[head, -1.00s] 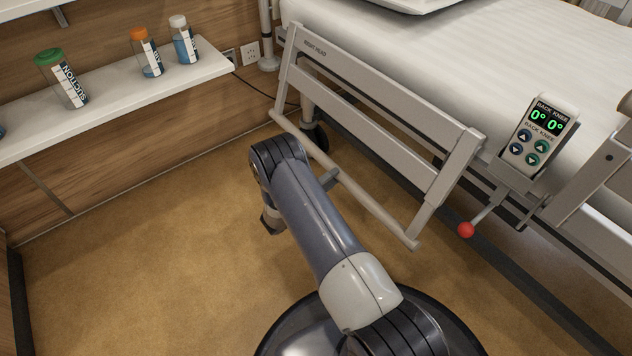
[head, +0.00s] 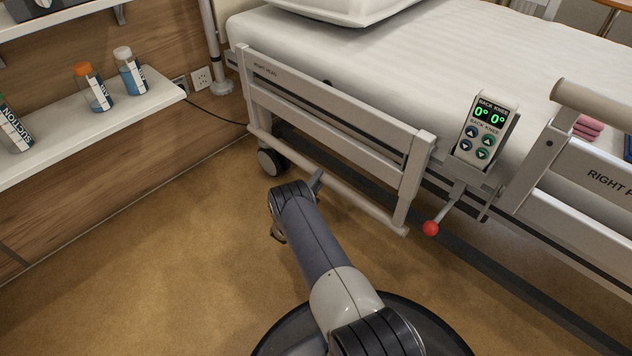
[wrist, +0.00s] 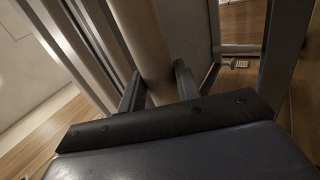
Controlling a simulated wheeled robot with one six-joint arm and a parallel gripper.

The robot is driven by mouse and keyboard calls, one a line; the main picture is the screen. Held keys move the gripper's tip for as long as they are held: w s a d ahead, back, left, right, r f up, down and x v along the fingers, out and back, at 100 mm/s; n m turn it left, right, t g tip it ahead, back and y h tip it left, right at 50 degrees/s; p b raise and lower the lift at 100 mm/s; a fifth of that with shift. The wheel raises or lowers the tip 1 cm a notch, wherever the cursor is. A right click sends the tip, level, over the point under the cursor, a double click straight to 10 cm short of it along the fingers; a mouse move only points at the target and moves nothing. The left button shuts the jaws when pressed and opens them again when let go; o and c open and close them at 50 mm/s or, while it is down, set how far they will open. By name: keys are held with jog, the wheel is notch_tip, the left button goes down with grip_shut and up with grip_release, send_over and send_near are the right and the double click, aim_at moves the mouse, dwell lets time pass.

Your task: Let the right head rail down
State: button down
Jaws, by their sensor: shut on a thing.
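The right head rail (head: 330,118), a grey panel lettered RIGHT HEAD, hangs down along the bed's near side. Its round grab bar (head: 365,210) is at the bottom, close above the floor. My gripper (head: 317,180) is at this bar, mostly hidden behind my arm in the head view. In the wrist view my gripper (wrist: 158,88) has its two fingers on either side of the round bar (wrist: 150,40), shut on it. A lever with a red knob (head: 430,228) sticks out just right of the rail, apart from my gripper.
The bed control pendant (head: 484,135) reads 0° and 0°. The right foot rail (head: 590,180) stands up at the right, its round bar on top. A wall shelf (head: 150,97) with several bottles is at the left. The floor (head: 150,270) left of my arm is clear.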

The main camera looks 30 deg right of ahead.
jog(key=shift+s+d+f, duration=0.25)
jog(key=shift+d+f, duration=0.4)
jog(key=shift+d, duration=0.1)
jog(key=c, duration=1.4)
grip_release()
jog(key=o, duration=0.3)
jog(key=shift+d+f, duration=0.1)
jog(key=shift+d, duration=0.15)
jog(key=shift+o, duration=0.2)
jog(key=shift+a, duration=0.15)
jog(key=shift+a+f, duration=0.1)
jog(key=shift+a, duration=0.15)
jog(key=p+v, duration=0.1)
jog(key=v, duration=0.9)
jog(key=shift+a+r, duration=0.2)
jog(key=shift+r, duration=0.05)
